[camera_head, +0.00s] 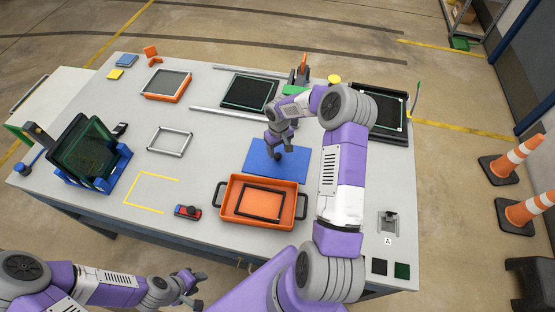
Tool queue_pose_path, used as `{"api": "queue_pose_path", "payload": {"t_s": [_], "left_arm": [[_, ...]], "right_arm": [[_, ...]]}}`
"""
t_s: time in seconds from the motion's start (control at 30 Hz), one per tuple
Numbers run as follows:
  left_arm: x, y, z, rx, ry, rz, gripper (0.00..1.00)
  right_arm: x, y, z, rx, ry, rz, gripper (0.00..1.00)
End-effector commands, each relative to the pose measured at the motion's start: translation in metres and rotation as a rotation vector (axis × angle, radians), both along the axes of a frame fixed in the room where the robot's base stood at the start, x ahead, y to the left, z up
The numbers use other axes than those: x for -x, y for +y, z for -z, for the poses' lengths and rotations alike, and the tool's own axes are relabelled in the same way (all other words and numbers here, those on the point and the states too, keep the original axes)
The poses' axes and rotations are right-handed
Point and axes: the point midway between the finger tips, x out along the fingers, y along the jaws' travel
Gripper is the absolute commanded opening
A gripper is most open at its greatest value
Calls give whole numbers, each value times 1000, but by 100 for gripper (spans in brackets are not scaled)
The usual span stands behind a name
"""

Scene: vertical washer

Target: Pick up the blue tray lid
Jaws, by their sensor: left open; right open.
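The blue tray lid (261,164) lies flat on the grey table, just behind the orange tray. My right gripper (279,151) points down over the middle of the lid, with its jaws open. I cannot tell whether its fingertips touch the lid. My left gripper (192,285) is open and empty, low in front of the table's near edge.
The orange tray (233,212) with black handles holds a black frame. A red and blue tool (188,212), a silver frame (170,140) and a blue rack (90,178) stand to the left. A black screen panel (249,93) lies behind. The yellow-marked area (150,178) is clear.

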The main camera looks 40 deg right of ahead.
Motion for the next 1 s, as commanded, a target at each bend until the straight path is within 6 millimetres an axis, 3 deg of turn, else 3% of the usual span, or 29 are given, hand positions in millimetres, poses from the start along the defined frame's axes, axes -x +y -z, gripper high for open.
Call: {"api": "queue_pose_path", "payload": {"t_s": [0.2,0.5,0.9,1.0], "left_arm": [[0,0,-2,0,-1,0,43],[0,0,-2,0,0,0,43],[0,0,-2,0,0,0,43],[0,0,-2,0,0,0,43]], "right_arm": [[-1,3,32,-3,1,0,61],[-1,2,37,-1,-2,0,61],[-1,2,37,-1,-1,0,2],[-1,2,36,-1,-1,0,0]]}}
